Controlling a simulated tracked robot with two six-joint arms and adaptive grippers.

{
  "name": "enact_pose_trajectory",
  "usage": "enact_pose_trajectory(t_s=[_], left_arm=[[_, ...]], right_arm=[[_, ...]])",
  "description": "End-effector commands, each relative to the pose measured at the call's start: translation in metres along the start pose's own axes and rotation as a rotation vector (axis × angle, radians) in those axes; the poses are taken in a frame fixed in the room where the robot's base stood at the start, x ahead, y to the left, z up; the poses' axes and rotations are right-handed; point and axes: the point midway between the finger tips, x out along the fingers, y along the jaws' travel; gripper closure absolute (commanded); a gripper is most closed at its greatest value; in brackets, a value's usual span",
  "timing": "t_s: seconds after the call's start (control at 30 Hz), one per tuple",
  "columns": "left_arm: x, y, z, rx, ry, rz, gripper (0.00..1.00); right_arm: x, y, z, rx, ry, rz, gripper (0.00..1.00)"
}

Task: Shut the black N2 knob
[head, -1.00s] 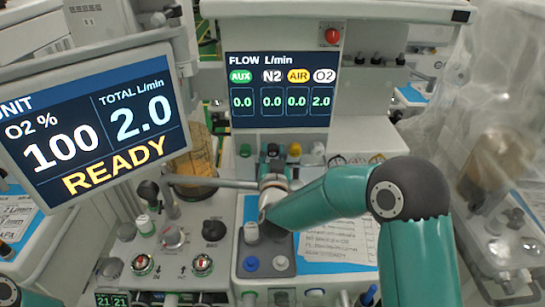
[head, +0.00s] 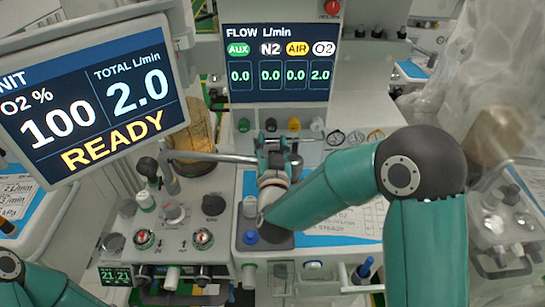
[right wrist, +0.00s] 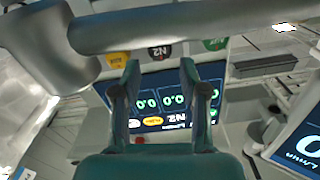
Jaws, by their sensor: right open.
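The black N2 knob (head: 270,124) is in the row of knobs below the flow display, between a green and a yellow knob. In the right wrist view the N2 knob (right wrist: 160,51) shows its label upside down, just beyond the fingertips and roughly between them. My right gripper (head: 277,143) is open and empty, just below and in front of the N2 knob in the head view. The right wrist view shows its two fingers (right wrist: 159,68) apart; contact with the knob cannot be told. My left gripper is out of view; only part of its arm shows at lower left.
The green AUX knob (head: 243,125), yellow AIR knob (head: 294,124) and white knob (head: 317,124) stand close beside it. A grey bar (head: 215,157) runs left of my gripper, and a bar (right wrist: 170,30) crosses the wrist view. The flow display (head: 280,65) reads N2 0.0.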

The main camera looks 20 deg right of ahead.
Motion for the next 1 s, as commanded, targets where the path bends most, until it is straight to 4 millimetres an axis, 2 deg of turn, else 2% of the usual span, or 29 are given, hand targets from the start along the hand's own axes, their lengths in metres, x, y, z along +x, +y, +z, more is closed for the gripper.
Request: enact_pose_trajectory(t_s=[0.1,0.33,0.87,1.0], left_arm=[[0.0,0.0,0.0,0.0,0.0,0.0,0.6],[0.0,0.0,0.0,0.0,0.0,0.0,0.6],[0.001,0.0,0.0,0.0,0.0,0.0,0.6],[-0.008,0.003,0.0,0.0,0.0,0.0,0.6]], right_arm=[[-0.024,-0.001,0.0,-0.001,-0.001,-0.004,0.57],[-0.05,-0.001,0.001,0.001,-0.001,-0.002,0.57],[-0.053,0.0,0.0,0.001,0.0,0.0,0.57],[-0.053,-0.002,-0.009,0.001,0.001,-0.001,0.57]])
